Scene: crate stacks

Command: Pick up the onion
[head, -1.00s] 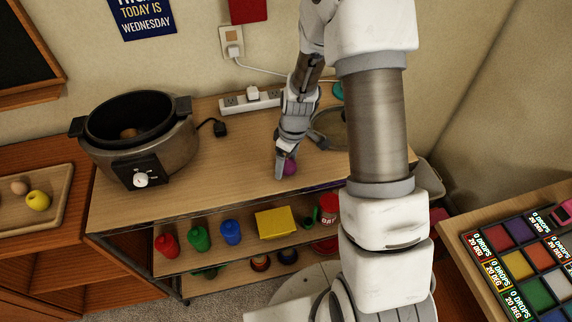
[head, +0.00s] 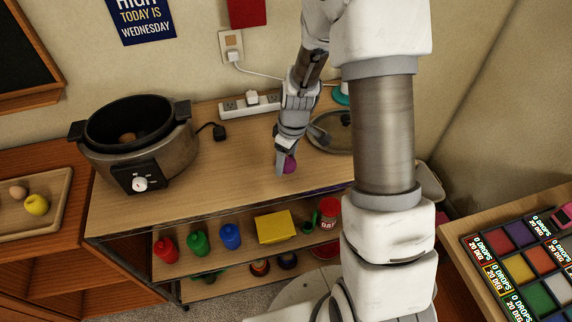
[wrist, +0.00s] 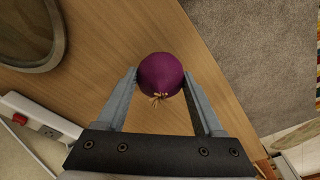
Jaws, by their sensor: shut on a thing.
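The onion is round and purple, with a pale dry tuft. In the wrist view the onion (wrist: 161,75) sits between the two fingers of my gripper (wrist: 161,88), which is shut on it. In the head view the onion (head: 290,165) shows at the tip of my gripper (head: 285,165), over the wooden counter (head: 225,170) right of its middle. A finger covers its left part. I cannot tell whether it touches the counter or is just above it.
A large cooker (head: 150,155) stands at the counter's left end, with a round object inside. A round lid (head: 335,140) lies behind and right of my gripper. A power strip (head: 250,105) runs along the wall. Bottles and a yellow box (head: 274,227) fill the shelf below.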

